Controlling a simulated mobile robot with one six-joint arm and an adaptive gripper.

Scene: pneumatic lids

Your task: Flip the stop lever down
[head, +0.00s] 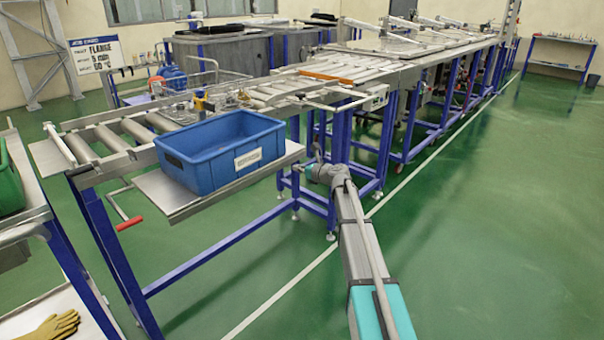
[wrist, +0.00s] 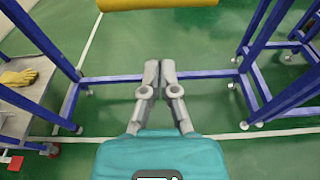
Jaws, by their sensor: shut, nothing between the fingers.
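My gripper (wrist: 160,68) is shut and empty, its fingertips together over the green floor in the wrist view. In the head view my arm reaches to the near side of the roller conveyor (head: 122,137), right of the blue bin; the fingertips are not clear there. I cannot tell for sure which part is the stop lever. A bar-like handle (head: 345,91) sticks out at the conveyor's near edge, above my wrist. A yellow bar (wrist: 158,3) crosses the top of the wrist view, mostly cut off, apart from the fingers.
A blue bin (head: 220,155) stands on a metal side shelf (head: 165,196), with a red-handled crank (head: 129,223) below its left end. Blue frame legs (wrist: 249,95) and a crossbar (wrist: 110,78) surround the gripper's view. A yellow glove (head: 52,328) lies at lower left. Floor at right is clear.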

